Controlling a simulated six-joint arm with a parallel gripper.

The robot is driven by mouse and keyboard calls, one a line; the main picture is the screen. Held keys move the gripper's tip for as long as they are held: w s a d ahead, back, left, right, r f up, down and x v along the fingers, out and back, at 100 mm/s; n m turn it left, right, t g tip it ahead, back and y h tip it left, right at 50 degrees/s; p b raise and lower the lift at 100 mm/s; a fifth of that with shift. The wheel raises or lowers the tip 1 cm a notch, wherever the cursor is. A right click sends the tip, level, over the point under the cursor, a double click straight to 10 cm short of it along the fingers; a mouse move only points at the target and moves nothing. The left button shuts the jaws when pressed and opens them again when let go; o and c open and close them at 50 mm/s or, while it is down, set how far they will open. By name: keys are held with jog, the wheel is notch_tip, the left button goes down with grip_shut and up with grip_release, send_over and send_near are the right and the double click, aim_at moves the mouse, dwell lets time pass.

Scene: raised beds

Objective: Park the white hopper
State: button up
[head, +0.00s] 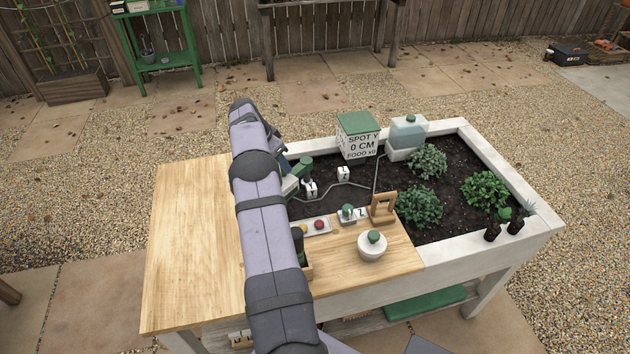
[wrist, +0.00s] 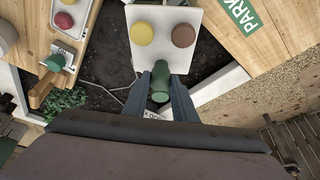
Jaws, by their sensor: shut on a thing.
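In the wrist view, the white hopper (wrist: 163,14) shows as a white block with a yellow disc and a brown-red disc on its face. Its green handle (wrist: 161,78) lies between the two fingers of my gripper (wrist: 162,88), which is shut on it. The hopper appears over dark soil and the bed's white rim; its height is unclear. A green PARK label (wrist: 239,14) lies on bare wood to its right. In the head view, my gripper (head: 293,180) is partly behind my arm, with green parts showing beside it; most of the hopper is hidden there.
A white tray (head: 318,228), a wooden stand (head: 383,208) and a white pot (head: 371,249) stand on the right-hand wood. A sign box (head: 358,138) and a bluish tank (head: 408,132) are at the back. Plants (head: 419,206) fill the right. The left wooden top (head: 190,240) looks clear.

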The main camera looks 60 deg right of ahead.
jog(key=shift+w+d+r+p, duration=0.1)
jog(key=shift+w+d+p, duration=0.1)
jog(key=shift+w+p, duration=0.3)
jog(key=shift+c, duration=0.2)
jog(key=shift+w+p, duration=0.35)
jog(key=o, duration=0.6)
jog(key=shift+w, duration=0.1)
